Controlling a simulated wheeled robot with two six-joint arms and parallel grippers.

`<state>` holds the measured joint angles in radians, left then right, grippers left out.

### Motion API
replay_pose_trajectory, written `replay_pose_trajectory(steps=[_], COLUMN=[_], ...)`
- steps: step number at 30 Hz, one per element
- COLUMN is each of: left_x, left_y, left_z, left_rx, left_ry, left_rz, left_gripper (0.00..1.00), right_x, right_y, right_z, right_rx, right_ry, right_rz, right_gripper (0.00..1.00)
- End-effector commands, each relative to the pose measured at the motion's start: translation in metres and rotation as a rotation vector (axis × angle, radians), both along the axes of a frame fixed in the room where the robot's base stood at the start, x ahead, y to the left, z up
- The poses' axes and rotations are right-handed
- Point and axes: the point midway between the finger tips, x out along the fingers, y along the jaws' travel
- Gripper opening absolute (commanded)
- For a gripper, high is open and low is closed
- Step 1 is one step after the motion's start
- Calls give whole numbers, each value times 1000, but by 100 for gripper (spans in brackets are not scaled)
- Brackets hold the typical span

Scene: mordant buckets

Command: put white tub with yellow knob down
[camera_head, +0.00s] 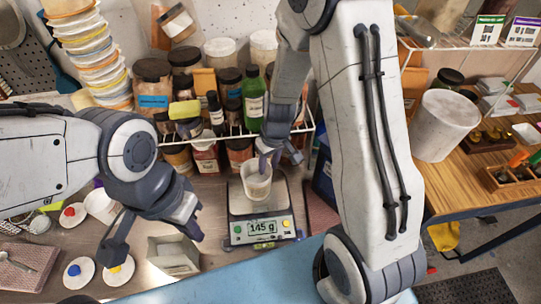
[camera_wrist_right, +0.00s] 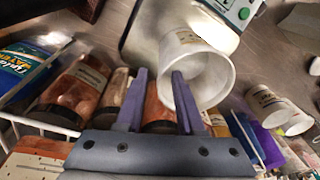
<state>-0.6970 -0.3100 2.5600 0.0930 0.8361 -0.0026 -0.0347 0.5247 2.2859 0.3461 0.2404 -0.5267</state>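A white open tub (camera_head: 257,184) stands on the scale (camera_head: 240,228), whose display reads 145 g. No knob shows on this tub. A white lid with a yellow knob (camera_head: 119,272) lies at the lower left. My right gripper (camera_head: 267,156) is at the tub's rim. In the right wrist view its fingers (camera_wrist_right: 158,98) are apart, with the rim of the tub (camera_wrist_right: 197,60) between them and one finger over the mouth. Whether they touch the wall is unclear. My left gripper (camera_head: 152,243) is open and empty, one finger just above the yellow-knobbed lid.
Lids with a red knob (camera_head: 73,214) and a blue knob (camera_head: 79,271) lie at the left. A small pale box (camera_head: 173,255) is beside the scale. A wire-railed shelf of jars and bottles stands behind.

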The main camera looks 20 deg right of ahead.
Motion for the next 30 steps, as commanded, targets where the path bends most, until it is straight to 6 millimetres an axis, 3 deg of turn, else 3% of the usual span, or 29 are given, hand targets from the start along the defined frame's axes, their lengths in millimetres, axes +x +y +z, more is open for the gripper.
replay_pose_trajectory(steps=[15,22,26,30], left_x=[0,0,0,0], left_y=[0,0,0,0], left_z=[-2,-3,-3,-3], left_rx=[0,0,0,0], left_ry=[0,0,0,0], left_rz=[0,0,1,1], left_gripper=[0,0,0,0], right_x=[-8,-14,-37,-93], right_y=[-8,-7,25,75], right_z=[97,120,133,149], right_rx=[0,1,2,4], right_ry=[-7,-2,5,23], right_rz=[0,7,73,201], right_gripper=[37,37,37,37])
